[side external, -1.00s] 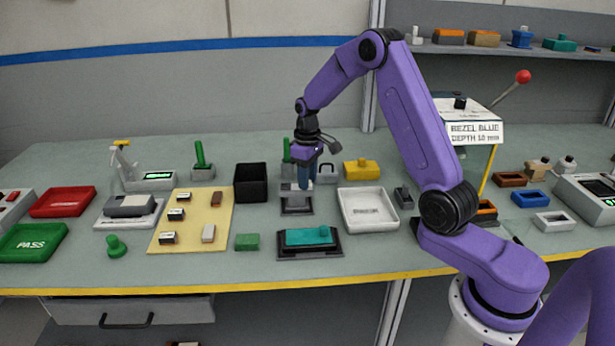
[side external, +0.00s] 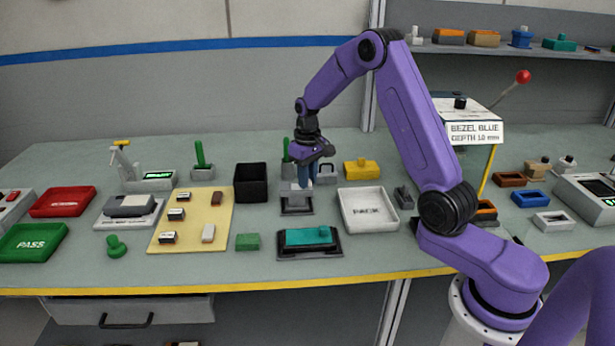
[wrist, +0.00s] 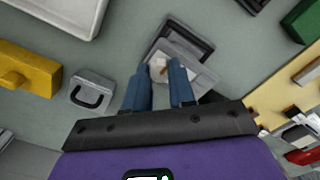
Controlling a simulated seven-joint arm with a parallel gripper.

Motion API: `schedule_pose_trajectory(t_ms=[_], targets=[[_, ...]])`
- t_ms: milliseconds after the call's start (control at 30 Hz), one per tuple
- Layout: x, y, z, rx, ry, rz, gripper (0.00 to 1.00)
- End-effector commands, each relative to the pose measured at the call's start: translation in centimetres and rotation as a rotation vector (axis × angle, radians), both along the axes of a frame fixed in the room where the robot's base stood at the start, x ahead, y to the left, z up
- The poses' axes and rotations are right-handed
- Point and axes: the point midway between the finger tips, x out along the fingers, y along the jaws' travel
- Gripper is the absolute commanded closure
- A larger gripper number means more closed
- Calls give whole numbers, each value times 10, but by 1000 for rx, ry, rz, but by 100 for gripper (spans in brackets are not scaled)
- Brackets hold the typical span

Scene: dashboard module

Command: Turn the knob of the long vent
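The panel also shows in the side view (side external: 296,203), under my gripper. My gripper (wrist: 160,68) points down over it, its blue fingers partly closed with one on each side of the knob. In the side view the gripper (side external: 303,184) covers most of the knob. A teal panel (side external: 300,237) with a small raised teal knob lies in a black frame nearer the front edge.
A black bin (side external: 250,183) stands left of my gripper and a white tray (side external: 368,211) to its right. A yellow block (side external: 361,169) and a grey handled piece (wrist: 92,91) are close behind. A green block (side external: 247,242) lies front left.

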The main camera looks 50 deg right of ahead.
Motion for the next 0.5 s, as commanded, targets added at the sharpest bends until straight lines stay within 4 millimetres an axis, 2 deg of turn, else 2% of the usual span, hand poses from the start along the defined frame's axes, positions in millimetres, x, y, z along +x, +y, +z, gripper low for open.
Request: schedule_pose_trajectory(t_ms=[33, 67, 367, 500], targets=[[1, -1, 0, -1, -3, -2, 60], [1, -1, 0, -1, -3, -1, 50], [0, -1, 1, -1, -2, 0, 50], [1, -1, 9, -1, -4, 0, 50]])
